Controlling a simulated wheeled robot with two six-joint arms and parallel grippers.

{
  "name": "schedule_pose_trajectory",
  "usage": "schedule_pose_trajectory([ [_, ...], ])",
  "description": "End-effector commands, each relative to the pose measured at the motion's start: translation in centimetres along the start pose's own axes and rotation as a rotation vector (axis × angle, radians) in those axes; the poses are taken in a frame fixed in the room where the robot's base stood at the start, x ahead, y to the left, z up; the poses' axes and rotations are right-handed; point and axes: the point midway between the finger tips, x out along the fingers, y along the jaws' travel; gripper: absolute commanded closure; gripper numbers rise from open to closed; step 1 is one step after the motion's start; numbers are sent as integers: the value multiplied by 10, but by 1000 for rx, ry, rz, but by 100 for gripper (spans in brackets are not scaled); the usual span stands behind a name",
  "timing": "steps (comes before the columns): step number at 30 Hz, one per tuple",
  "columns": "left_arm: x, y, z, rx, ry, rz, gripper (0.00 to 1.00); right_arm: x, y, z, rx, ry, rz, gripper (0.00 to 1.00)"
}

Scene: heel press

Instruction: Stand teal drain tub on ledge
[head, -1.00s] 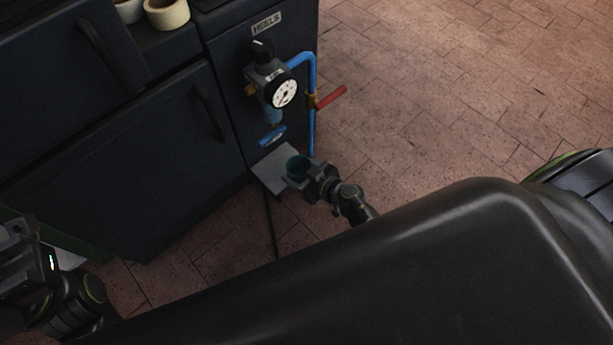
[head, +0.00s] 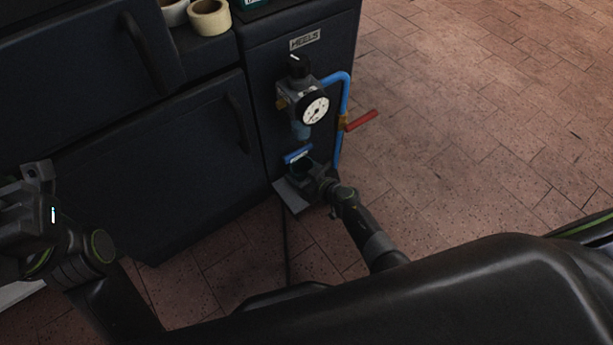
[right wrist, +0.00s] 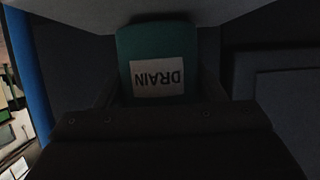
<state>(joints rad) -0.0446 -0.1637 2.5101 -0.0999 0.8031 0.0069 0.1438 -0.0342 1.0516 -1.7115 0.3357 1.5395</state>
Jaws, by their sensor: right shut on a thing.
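The teal drain tub (right wrist: 167,42) fills the middle of the right wrist view, its white DRAIN label upside down. My right gripper (head: 313,178) is shut on it in front of the dark cabinet. In the head view the tub (head: 301,168) is mostly hidden by the gripper, below the blue-handled valve. The pale grey ledge (head: 291,198) shows under it. In the right wrist view the grey surface borders the tub's base; I cannot tell whether they touch. My left gripper (head: 38,185) is at the left edge, its jaw state unclear.
The regulator with its round gauge (head: 314,110) and the small blue handle (head: 298,155) sit just above the tub. A blue pipe (head: 342,100) with a red lever (head: 361,121) runs to the right. Tape rolls (head: 209,17) lie on the cabinet. Open tiled floor is at right.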

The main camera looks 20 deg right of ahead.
Motion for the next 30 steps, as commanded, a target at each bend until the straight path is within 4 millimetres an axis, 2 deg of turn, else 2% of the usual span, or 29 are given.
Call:
schedule_pose_trajectory([
  [30,-2,0,0,-3,3,-3,64,6,0,6,0,0,0,57],
])
